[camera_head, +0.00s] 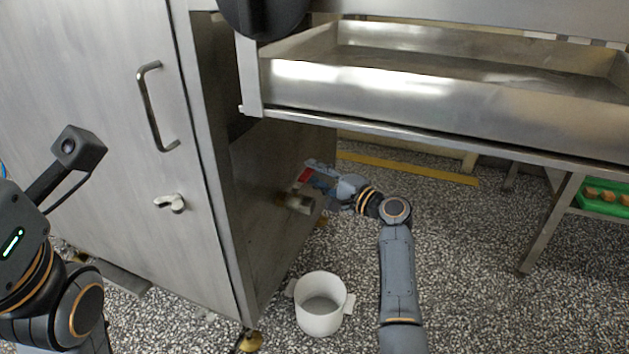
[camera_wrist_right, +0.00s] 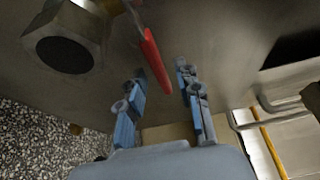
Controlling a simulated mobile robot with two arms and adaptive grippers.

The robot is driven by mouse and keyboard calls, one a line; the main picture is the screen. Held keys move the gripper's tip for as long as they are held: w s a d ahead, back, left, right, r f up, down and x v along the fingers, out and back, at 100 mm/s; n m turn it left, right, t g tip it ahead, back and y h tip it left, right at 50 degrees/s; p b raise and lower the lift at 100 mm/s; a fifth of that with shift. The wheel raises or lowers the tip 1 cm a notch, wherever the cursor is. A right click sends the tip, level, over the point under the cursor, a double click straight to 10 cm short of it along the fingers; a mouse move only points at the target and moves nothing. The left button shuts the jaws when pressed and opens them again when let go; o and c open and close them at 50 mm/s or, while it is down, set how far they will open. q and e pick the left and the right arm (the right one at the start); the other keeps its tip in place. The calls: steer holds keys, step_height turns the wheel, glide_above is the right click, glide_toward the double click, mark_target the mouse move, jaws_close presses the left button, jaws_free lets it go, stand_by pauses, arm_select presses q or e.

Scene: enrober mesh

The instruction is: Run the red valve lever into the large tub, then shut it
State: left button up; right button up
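The red valve lever (camera_head: 304,174) sits on a metal valve (camera_head: 299,204) low on the side of the steel cabinet. My right gripper (camera_head: 316,174) is at the lever. In the right wrist view, its blue-grey fingers (camera_wrist_right: 161,72) are apart, with the red lever (camera_wrist_right: 155,60) in line with the gap between them; contact is not clear. The valve's hex outlet (camera_wrist_right: 65,48) shows a dark opening. A white tub (camera_head: 320,318) with two side handles stands on the floor below the valve; its inside looks plain and grey.
The cabinet door (camera_head: 100,120) with its handle is at left. A steel tray (camera_head: 440,95) on a frame overhangs my right arm. A green crate (camera_head: 603,205) with brown pieces is at far right. Speckled floor around the tub is mostly clear.

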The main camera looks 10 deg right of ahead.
steer(key=shift+w+a, duration=0.25)
steer(key=shift+w, duration=0.05)
jaws_close()
